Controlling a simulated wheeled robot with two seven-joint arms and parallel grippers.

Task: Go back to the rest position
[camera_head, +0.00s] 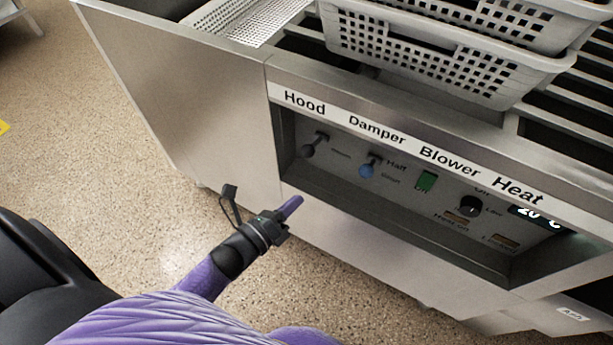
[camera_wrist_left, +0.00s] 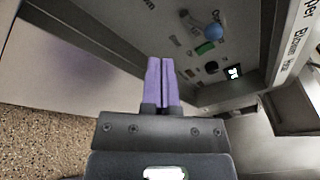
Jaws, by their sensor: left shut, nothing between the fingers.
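My left gripper (camera_head: 292,207) has purple fingers and is shut and empty. In the head view it is in front of the metal machine, below and left of the recessed control panel (camera_head: 400,219). The left wrist view shows its two fingers (camera_wrist_left: 161,84) side by side, pointing toward the panel, with no clear contact seen. My purple left arm comes in from the bottom of the head view. My right gripper is not in view.
The panel has a dark Hood knob (camera_head: 308,149), a blue Damper knob (camera_head: 368,168), a green Blower switch (camera_head: 427,181) and a black Heat knob (camera_head: 470,206). Grey perforated baskets (camera_head: 450,60) are stacked on top. Speckled floor (camera_head: 90,150) is open to the left.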

